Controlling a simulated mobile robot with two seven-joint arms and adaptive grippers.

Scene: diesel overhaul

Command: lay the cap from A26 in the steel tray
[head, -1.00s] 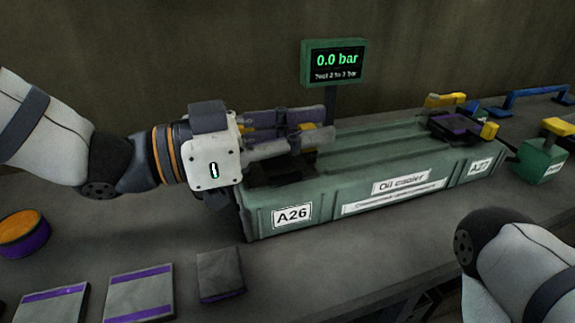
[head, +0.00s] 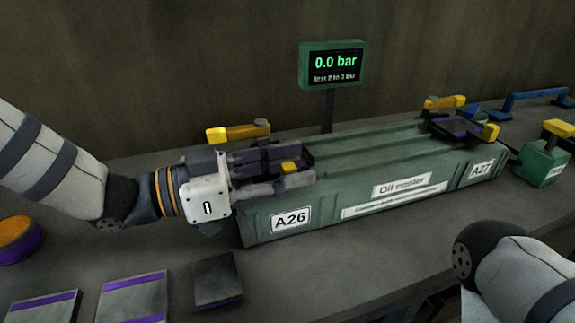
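The green oil cooler (head: 345,178) lies along the bench, with the label A26 (head: 291,219) on its near left end. My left gripper (head: 298,170) reaches in from the left, low over the A26 end. A small yellow block (head: 289,167) and dark purple parts show at its fingers, probably belonging to the cap there. Most of that cap is hidden, and I cannot tell whether the fingers touch it. My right gripper is out of view; only part of my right arm shows at lower right. I cannot make out a steel tray for certain.
A yellow lever (head: 238,132) stands behind the A26 end. A dark purple part with yellow ends (head: 455,130) sits by A27 (head: 481,170). The display (head: 335,66) reads 0.0 bar. Flat grey pieces (head: 134,298) and a purple-orange round item (head: 17,239) lie at left.

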